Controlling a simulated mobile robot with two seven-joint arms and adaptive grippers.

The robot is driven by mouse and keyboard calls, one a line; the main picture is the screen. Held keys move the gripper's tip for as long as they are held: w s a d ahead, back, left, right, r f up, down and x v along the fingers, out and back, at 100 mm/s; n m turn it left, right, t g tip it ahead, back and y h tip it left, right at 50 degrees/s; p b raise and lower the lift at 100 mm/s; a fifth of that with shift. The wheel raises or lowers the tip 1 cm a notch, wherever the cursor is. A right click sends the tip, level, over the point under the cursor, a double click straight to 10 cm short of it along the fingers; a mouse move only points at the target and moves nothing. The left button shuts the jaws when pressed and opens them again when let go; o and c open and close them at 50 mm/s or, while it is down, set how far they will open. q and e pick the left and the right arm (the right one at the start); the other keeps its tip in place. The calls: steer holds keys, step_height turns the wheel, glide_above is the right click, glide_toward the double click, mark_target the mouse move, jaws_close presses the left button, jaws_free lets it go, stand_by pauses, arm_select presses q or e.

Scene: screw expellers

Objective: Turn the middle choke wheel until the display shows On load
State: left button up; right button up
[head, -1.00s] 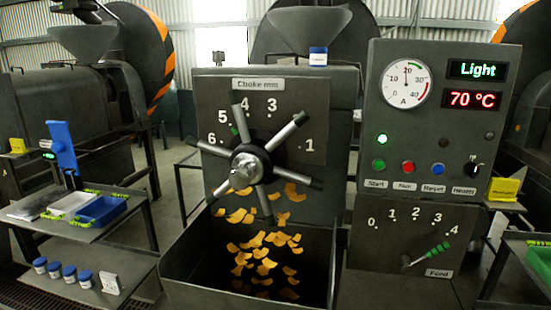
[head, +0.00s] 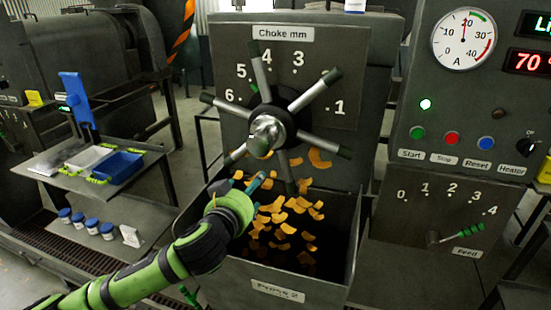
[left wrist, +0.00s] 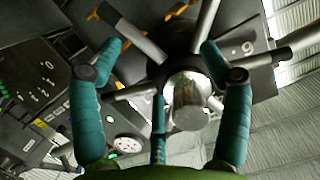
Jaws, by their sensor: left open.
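The middle choke wheel (head: 268,133) has a metal hub and several silver spokes with dark tips, on a panel labelled "Choke mm" (head: 283,33). The display (head: 537,24) is cut off at the right edge; only "Li" shows. My left gripper (head: 245,183) is open, in front of and just below the hub, over the bin. In the left wrist view its teal fingers (left wrist: 160,52) spread on either side of the hub (left wrist: 187,95) and spokes, with another finger below the hub. I see nothing held; contact with the wheel cannot be told. My right gripper is out of view.
The bin (head: 277,291) below the wheel holds orange flakes. Right are the gauge (head: 463,38), the buttons (head: 452,138) and the feed lever (head: 455,233). A side table (head: 75,172) with trays (head: 118,166) stands left.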

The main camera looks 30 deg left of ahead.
mark_target(256, 147)
arm_select(q)
steer(key=r, duration=0.3)
steer(key=d+r+t, duration=0.1)
steer(key=r, duration=0.2)
steer(key=s+r+t, duration=0.1)
steer(key=r, duration=0.2)
steer(key=shift+d+r, duration=0.3)
steer(key=shift+w+r+p, duration=0.25)
steer(key=shift+w+p, duration=0.05)
steer(key=shift+p, duration=0.05)
steer(key=p+x, duration=0.2)
steer(key=x, duration=0.4)
steer(key=shift+p, duration=0.4)
steer(key=shift+w+f+t+h, duration=0.2)
steer(key=shift+w+t+h, duration=0.1)
steer(key=shift+c, duration=0.5)
jaws_close()
steer(key=shift+a, duration=0.2)
